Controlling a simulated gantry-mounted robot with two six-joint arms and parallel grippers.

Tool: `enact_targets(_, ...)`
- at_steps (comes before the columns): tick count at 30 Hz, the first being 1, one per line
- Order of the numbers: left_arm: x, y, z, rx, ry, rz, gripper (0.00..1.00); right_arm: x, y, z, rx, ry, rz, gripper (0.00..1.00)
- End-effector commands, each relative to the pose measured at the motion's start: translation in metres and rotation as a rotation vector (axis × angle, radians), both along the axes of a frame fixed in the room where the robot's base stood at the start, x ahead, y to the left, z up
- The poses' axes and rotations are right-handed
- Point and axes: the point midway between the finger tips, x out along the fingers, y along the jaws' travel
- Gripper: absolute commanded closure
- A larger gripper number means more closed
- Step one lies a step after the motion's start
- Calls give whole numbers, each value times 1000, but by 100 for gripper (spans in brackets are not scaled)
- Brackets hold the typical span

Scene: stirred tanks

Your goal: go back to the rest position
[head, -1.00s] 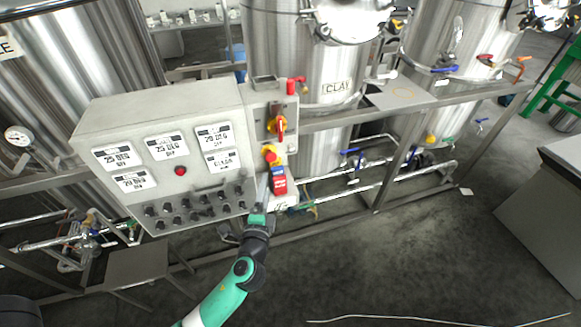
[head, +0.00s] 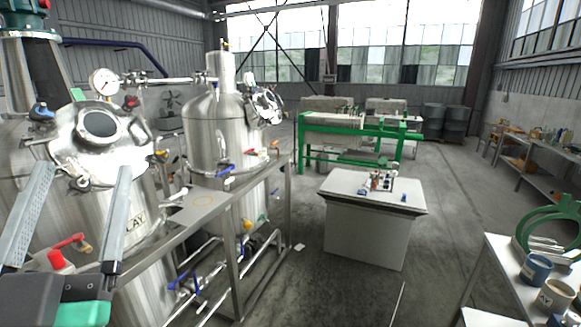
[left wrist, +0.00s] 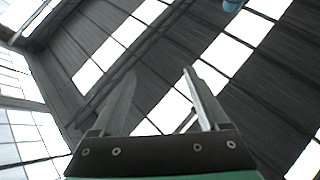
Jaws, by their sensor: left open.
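My left gripper (head: 72,228) is at the lower left of the head view, with its two long grey fingers spread apart and nothing between them. It stands up in front of the nearest steel tank (head: 150,290), covering part of that tank and its label. In the left wrist view the same gripper (left wrist: 160,90) is open and empty, pointing up at the roof. My right gripper is in neither view.
A second steel tank (head: 212,140) stands behind the first, with a steel frame (head: 245,215) and pipes beside it. A white cabinet (head: 365,235) stands mid-floor. A table with cups (head: 537,268) is at the right. Dark floor (head: 300,290) between them is open.

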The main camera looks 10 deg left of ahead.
Motion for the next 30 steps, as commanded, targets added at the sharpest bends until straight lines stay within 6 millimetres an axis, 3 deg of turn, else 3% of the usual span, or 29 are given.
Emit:
enact_targets(1,-17,-16,24,-29,-78,-116,22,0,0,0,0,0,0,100)
enact_targets(3,-41,-41,46,-67,-160,-316,22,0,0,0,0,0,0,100)
enact_targets(5,-52,-64,48,-103,-176,-500,22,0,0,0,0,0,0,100)
enact_targets(6,-49,-71,56,-152,-161,-585,22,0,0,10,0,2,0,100)
enact_targets(7,-48,-70,80,-147,-162,-572,22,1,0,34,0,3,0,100)
enact_targets(14,-47,-69,171,-144,-158,-563,22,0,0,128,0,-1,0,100)
enact_targets(21,-46,-69,286,-144,-156,-561,22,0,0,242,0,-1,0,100)
enact_targets(25,-46,-69,322,-144,-155,-560,22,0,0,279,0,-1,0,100)
enact_targets(30,-46,-69,333,-144,-155,-560,22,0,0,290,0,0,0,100)
